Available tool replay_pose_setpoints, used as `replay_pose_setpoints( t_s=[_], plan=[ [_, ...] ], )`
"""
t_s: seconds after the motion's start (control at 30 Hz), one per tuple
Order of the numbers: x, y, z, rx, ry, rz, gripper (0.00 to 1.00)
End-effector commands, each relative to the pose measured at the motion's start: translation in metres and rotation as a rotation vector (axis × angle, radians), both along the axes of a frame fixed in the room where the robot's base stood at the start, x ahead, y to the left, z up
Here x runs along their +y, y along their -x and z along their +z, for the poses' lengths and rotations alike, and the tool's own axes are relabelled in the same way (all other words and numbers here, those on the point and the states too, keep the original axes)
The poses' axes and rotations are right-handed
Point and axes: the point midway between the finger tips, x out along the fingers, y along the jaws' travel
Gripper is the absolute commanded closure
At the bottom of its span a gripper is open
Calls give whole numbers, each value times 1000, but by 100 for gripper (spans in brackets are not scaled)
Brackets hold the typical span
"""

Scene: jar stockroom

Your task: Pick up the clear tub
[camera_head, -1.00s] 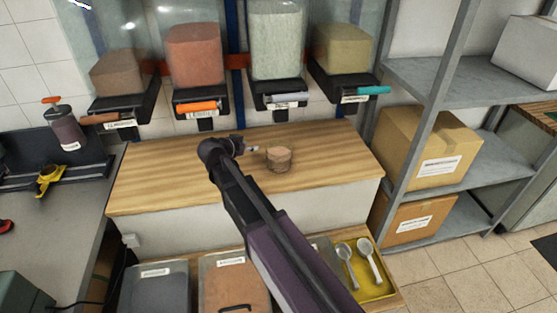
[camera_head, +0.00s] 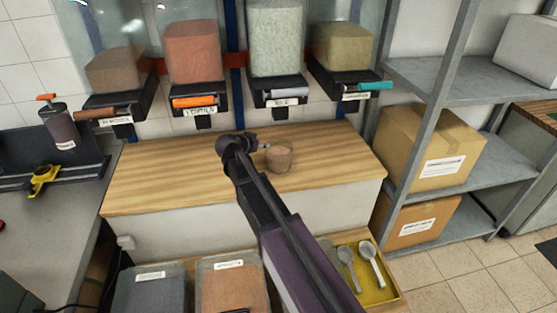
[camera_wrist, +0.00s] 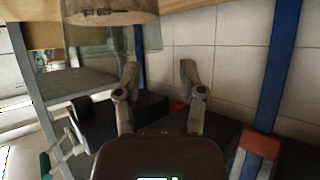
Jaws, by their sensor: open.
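The clear tub (camera_head: 279,158) stands upright on the wooden counter, with brown contents in its lower part. In the wrist view, which looks upside down, the clear tub (camera_wrist: 112,14) shows at the top, its see-through wall reaching down behind one finger. My gripper (camera_wrist: 159,70) is open, its two fingers apart with nothing held between them. In the head view my gripper (camera_head: 261,147) is just left of the tub, close to its upper part and partly hidden by my wrist. I cannot tell whether a finger touches the tub.
The wooden counter (camera_head: 150,178) has free room left and right of the tub. Dispensers with an orange handle (camera_head: 194,102) and a teal handle (camera_head: 375,86) hang behind it. A grey shelf (camera_head: 450,177) with cardboard boxes stands right. A yellow tray (camera_head: 391,292) with scoops lies below.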

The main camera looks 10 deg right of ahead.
Motion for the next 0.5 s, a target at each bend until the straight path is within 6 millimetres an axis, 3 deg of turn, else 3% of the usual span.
replay_pose_setpoints(
  t_s=[0.5],
  plan=[
    [-22, -23, -21, 0, 0, -1, 48]
  ],
)
